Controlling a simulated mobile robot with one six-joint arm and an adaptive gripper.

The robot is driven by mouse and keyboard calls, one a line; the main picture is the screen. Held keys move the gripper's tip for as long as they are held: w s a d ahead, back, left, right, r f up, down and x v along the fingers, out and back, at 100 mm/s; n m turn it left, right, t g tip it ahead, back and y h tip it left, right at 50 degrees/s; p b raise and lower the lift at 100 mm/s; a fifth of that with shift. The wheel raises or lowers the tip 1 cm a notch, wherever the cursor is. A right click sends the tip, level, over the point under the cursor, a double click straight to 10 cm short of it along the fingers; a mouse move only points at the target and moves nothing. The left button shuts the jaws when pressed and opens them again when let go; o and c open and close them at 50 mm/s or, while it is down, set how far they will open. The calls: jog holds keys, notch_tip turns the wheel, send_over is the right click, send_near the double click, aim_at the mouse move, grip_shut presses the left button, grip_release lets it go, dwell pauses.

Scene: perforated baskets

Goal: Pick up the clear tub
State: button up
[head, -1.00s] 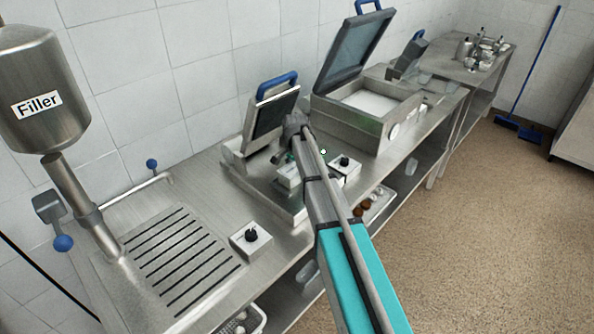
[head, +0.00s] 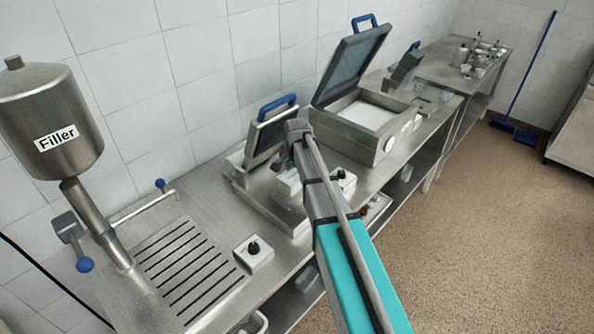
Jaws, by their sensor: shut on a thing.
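My gripper (head: 290,164) is small and partly hidden behind my own wrist and arm, above the left sealing machine on the steel counter. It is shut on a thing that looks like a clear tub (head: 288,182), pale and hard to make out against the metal. The arm covers its right side. I cannot tell whether the tub touches the machine below it.
The left machine (head: 245,185) has a raised lid with a blue handle. A larger open-lidded machine (head: 345,140) stands to its right. The Filler (head: 55,110) hangs at left over a slotted drain (head: 185,265). A control box (head: 254,252) sits in front.

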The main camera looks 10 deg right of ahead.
jog(key=s+r+p, duration=0.3)
jog(key=s, duration=0.5)
jog(key=shift+s+a+r, duration=0.25)
jog(key=shift+a+r, duration=0.05)
jog(key=shift+f, duration=0.15)
notch_tip(320, 180, down, 7)
jog(key=b, duration=0.7)
jog(key=shift+r, duration=0.2)
jog(key=shift+s, duration=0.2)
